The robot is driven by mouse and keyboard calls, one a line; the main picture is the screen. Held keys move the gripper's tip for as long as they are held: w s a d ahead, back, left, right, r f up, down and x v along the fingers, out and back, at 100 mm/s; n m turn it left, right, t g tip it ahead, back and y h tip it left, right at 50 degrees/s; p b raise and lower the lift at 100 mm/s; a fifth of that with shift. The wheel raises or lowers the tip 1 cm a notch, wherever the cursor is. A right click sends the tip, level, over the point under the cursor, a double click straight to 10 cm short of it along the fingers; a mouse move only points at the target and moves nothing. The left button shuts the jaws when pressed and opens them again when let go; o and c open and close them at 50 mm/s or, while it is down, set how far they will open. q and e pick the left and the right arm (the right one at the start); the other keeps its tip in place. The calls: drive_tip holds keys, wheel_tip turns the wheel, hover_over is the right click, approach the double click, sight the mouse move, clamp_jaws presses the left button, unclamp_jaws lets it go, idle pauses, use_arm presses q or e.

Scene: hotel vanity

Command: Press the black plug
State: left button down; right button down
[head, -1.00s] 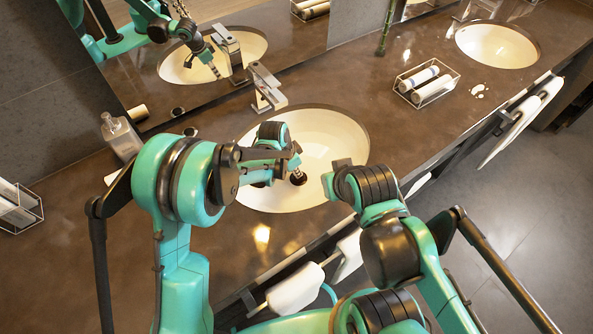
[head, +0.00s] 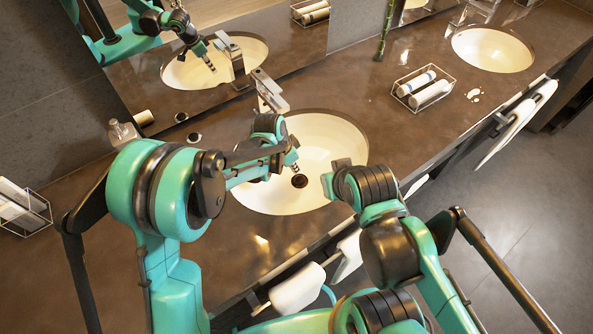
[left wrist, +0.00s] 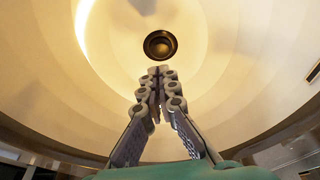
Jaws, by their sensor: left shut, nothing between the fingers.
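The black plug (head: 299,181) sits in the drain at the bottom of the near white sink (head: 335,150). In the left wrist view the plug (left wrist: 160,45) is a dark round disc with a ring, just beyond my fingertips. My left gripper (head: 295,167) is inside the sink bowl, a little above the plug and apart from it. In the left wrist view its fingers (left wrist: 158,72) are shut together and hold nothing. My right arm reaches the sink's front edge; its gripper (head: 342,165) shows only in part and its fingers cannot be made out.
A chrome faucet (head: 268,90) stands behind the near sink. A soap bottle (head: 122,134) is at the left, partly hidden by my left arm. A wire rack with rolled towels (head: 425,88) sits right of the sink. A second sink (head: 492,50) is farther right.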

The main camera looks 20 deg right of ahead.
use_arm(q)
drive_tip(key=p+v, duration=0.1)
drive_tip(key=v, duration=0.5)
drive_tip(key=shift+w+d+p, duration=0.1)
drive_tip(key=shift+d+p, duration=0.05)
drive_tip(key=shift+p, duration=0.15)
drive_tip(key=s+a+r+n+t+y, duration=0.1)
drive_tip(key=s+a+r+n+t, duration=0.1)
drive_tip(key=s+a+r+n, duration=0.65)
drive_tip(key=a+r+n+t+y, duration=0.15)
drive_tip(key=a+r, duration=0.35)
drive_tip(key=a, duration=0.8)
drive_tip(key=s+a+n+t, duration=0.2)
drive_tip(key=s+a+n, duration=0.2)
drive_tip(key=s+a, duration=0.3)
drive_tip(key=shift+a+y, duration=0.35)
drive_tip(key=shift+a, duration=0.3)
